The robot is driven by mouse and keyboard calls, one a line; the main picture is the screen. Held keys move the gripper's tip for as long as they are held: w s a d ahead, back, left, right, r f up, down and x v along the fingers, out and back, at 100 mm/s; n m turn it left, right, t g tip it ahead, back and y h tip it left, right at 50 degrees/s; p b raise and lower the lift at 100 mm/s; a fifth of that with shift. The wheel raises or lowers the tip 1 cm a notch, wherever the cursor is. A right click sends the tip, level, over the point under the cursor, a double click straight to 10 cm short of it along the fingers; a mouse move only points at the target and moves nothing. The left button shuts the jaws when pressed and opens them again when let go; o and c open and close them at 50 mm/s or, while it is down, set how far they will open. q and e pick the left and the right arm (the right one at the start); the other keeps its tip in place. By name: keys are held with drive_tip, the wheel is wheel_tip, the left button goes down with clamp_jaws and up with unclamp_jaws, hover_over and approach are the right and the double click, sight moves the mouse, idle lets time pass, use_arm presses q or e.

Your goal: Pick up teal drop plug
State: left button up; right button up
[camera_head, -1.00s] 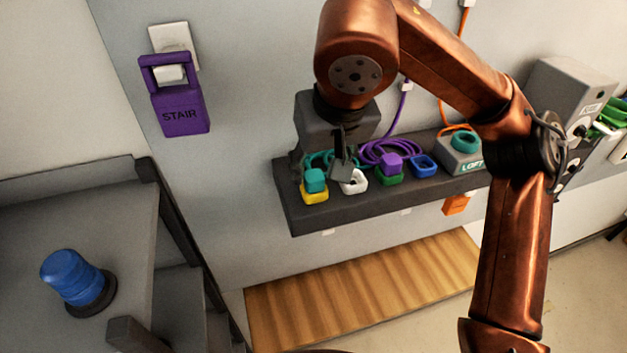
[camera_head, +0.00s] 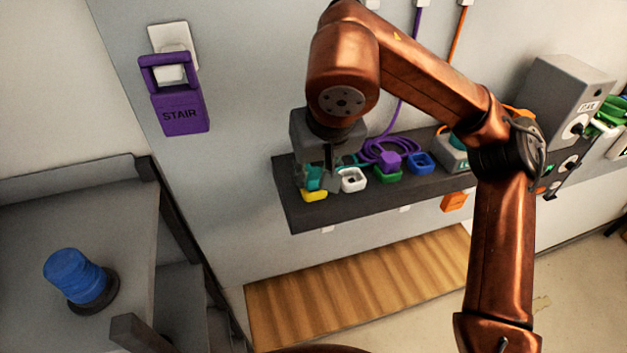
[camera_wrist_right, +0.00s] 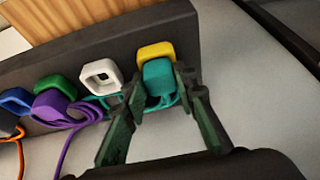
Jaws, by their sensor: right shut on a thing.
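The teal drop plug (camera_head: 315,176) sits at the yellow socket (camera_head: 313,195) at the left end of the dark shelf. In the right wrist view the teal plug (camera_wrist_right: 158,82) stands against the yellow socket (camera_wrist_right: 156,54), with its teal cord behind it. My right gripper (camera_head: 316,183) has come down over the plug, and its fingers in the wrist view (camera_wrist_right: 160,84) are shut on it from both sides. In the head view the gripper body partly hides the plug. My left gripper is not in view.
The dark shelf (camera_head: 296,216) also bears a white empty socket (camera_head: 352,180), a purple plug (camera_head: 389,161) in a green socket, and a blue socket (camera_head: 421,163). A purple STAIR tag (camera_head: 181,107) hangs on the wall. A blue beacon (camera_head: 76,276) stands at the left.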

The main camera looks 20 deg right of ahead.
sight(312, 170)
drive_tip(key=c, duration=0.4)
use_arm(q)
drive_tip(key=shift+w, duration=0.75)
use_arm(e)
drive_tip(key=shift+r, duration=0.45)
wheel_tip(312, 170, up, 2)
drive_tip(key=shift+r+b, duration=0.1)
drive_tip(key=shift+b, duration=0.3)
use_arm(q)
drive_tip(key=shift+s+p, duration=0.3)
drive_tip(key=shift+p, duration=0.05)
use_arm(e)
drive_tip(key=s+d+r, duration=0.1)
drive_tip(key=s+r, duration=0.2)
drive_tip(key=s, duration=0.1)
drive_tip(key=s+d+r, duration=0.1)
drive_tip(key=s+r, duration=0.2)
drive_tip(key=s, duration=0.2)
drive_tip(key=s+d+r, duration=0.2)
drive_tip(key=s+r, duration=0.2)
drive_tip(key=shift+s+d, duration=0.1)
drive_tip(key=shift+s, duration=0.1)
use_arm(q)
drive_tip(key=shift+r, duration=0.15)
